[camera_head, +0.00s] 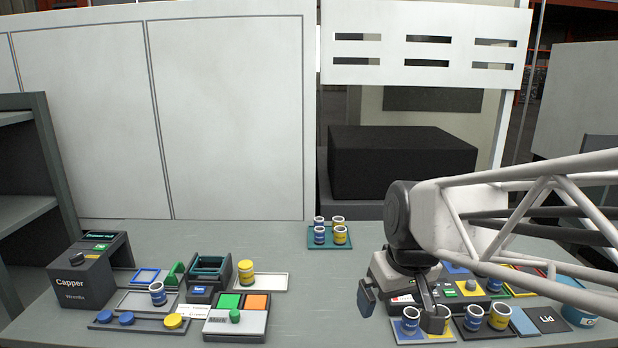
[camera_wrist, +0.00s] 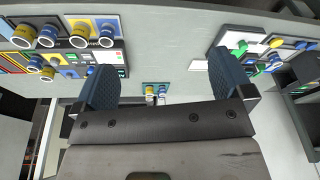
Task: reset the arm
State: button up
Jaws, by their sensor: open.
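My gripper (camera_head: 402,306) is at the right of the bench in the head view, pointing down with its fingers spread. It is over the front of a light tray (camera_head: 408,337) that carries a blue cup (camera_head: 410,322) and a yellow cup. One finger partly hides the yellow cup. In the wrist view my gripper (camera_wrist: 165,78) shows both blue-grey pads wide apart, with nothing held between them. My white lattice arm reaches in from the right edge and hides part of the bench behind it.
Several more cups (camera_head: 500,317) stand right of my gripper. A teal tray (camera_head: 313,241) with several cups sits at the back. The capper (camera_head: 80,284), a yellow jar (camera_head: 246,272) and a button box (camera_head: 217,326) are at left. The bench middle (camera_head: 320,290) is clear.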

jog(key=s+d+f+m, duration=0.1)
jog(key=s+d, duration=0.1)
jog(key=s, duration=0.3)
jog(key=s+d+f+m+h, duration=0.1)
jog(key=s+d+m, duration=0.1)
jog(key=s, duration=0.4)
jog(key=shift+s+d+f, duration=0.15)
jog(key=shift+d+f, duration=0.05)
jog(key=shift+f, duration=0.2)
